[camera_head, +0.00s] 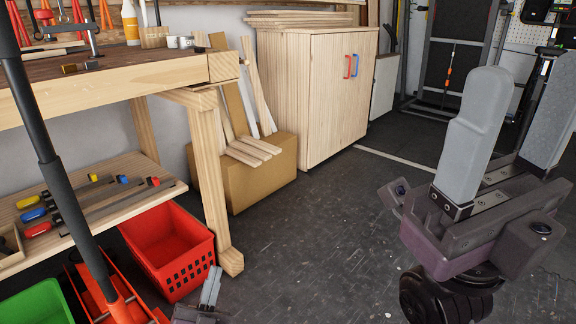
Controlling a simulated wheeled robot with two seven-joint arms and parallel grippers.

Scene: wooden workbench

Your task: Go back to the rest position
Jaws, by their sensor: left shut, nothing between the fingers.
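My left gripper (210,288) shows at the bottom edge, left of the middle, beside the red crate in the picture. Its pale fingers are together with nothing between them, and its lower part is cut off by the frame. My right gripper (513,110) is large and close at the right, with its two grey fingers pointing up and a gap between them. Nothing is held in it. Its right finger is partly cut off by the picture's edge.
A wooden workbench (130,85) stands at the left, with tools on its lower shelf. A red crate (190,270) and a green bin (38,303) are below. A wooden cabinet (310,95) and cardboard box (255,185) stand behind. The dark floor (330,225) is clear in the middle.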

